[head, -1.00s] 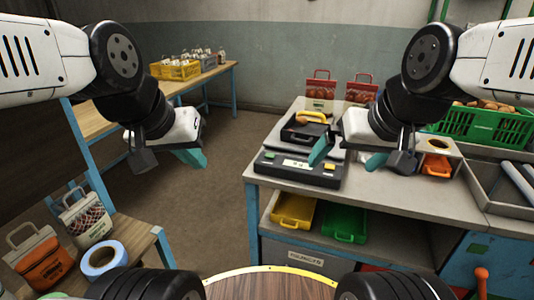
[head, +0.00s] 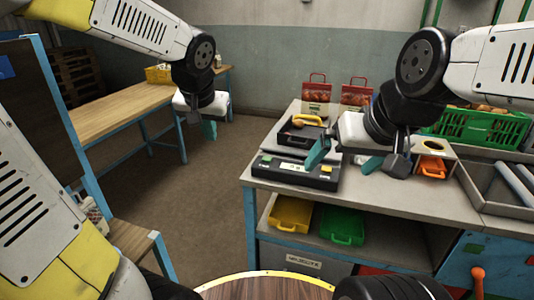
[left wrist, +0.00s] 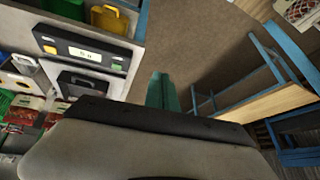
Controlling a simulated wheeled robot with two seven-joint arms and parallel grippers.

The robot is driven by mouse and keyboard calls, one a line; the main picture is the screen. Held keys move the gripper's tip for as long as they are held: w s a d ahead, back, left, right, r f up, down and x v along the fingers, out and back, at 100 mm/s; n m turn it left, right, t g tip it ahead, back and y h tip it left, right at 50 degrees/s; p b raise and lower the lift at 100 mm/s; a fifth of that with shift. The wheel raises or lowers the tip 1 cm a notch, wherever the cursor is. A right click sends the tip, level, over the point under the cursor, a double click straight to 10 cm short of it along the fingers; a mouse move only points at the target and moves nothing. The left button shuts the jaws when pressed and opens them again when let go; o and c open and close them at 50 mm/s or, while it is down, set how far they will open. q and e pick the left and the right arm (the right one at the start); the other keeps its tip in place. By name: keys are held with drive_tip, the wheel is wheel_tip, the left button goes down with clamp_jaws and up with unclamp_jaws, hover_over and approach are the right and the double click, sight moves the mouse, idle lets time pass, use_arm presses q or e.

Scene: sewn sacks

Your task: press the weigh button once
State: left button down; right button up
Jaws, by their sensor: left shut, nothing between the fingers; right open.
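The weighing scale's black front panel (head: 297,175) lies along the near left edge of the workbench, with a pale display, a yellow button (head: 327,170) at its right and a green button (head: 266,159) at its left. I cannot read which is the weigh button. My left gripper (head: 210,131) is shut and empty, in the air left of the bench, apart from the panel. In the left wrist view its teal fingers (left wrist: 163,92) are together, with the panel (left wrist: 82,50) to their left. My right gripper (head: 343,159) is open above the panel's right end, partly covering the scale.
Red bags (head: 316,88) and a green crate (head: 480,127) stand farther back. Yellow (head: 290,214) and green (head: 343,224) trays are on the lower shelf. Open floor lies left of the bench.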

use_arm(q)
drive_tip(key=w+d+f+m+t+y, duration=0.1)
drive_tip(key=w+d+f, duration=0.15)
drive_tip(key=w, duration=0.35)
drive_tip(key=w+d+f+m+y, duration=0.1)
drive_tip(key=w+d, duration=0.3)
drive_tip(key=w, duration=0.2)
drive_tip(key=m+t, duration=0.2)
hover_over(268, 160)
wheel_tip(268, 160, down, 4)
drive_tip(key=r, duration=0.1)
drive_tip(key=shift+w+f, duration=0.15)
drive_tip(key=shift+f, duration=0.1)
drive_tip(key=shift+f, duration=4.4)
drive_tip(key=shift+f, duration=0.15)
drive_tip(key=shift+f, duration=0.3)
